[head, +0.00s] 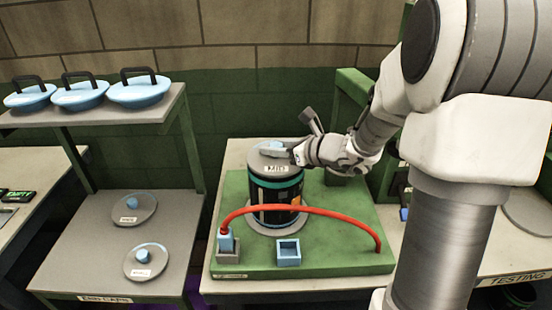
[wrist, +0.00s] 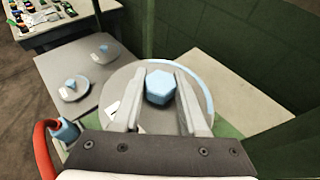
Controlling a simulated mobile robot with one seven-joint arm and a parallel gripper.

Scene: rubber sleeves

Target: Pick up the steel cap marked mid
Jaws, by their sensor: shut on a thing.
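The steel cap marked MID (head: 262,163) is a grey disc with a light blue knob. It sits on top of the dark canister (head: 268,196) with teal bands; I cannot tell whether there is a gap beneath it. My gripper (head: 282,150) reaches in from the right and is shut on the knob. In the wrist view the two fingers of my gripper (wrist: 160,82) stand on either side of the blue hexagonal knob, with the cap's grey disc (wrist: 158,121) below them. The fingers partly hide the disc and its label.
The canister stands on a green base (head: 345,262) with a red hose (head: 310,208) arching in front and a small blue square socket (head: 289,252). Two other knobbed caps (head: 134,209) lie on the left table. Blue lids (head: 139,91) with black handles sit on the shelf above.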

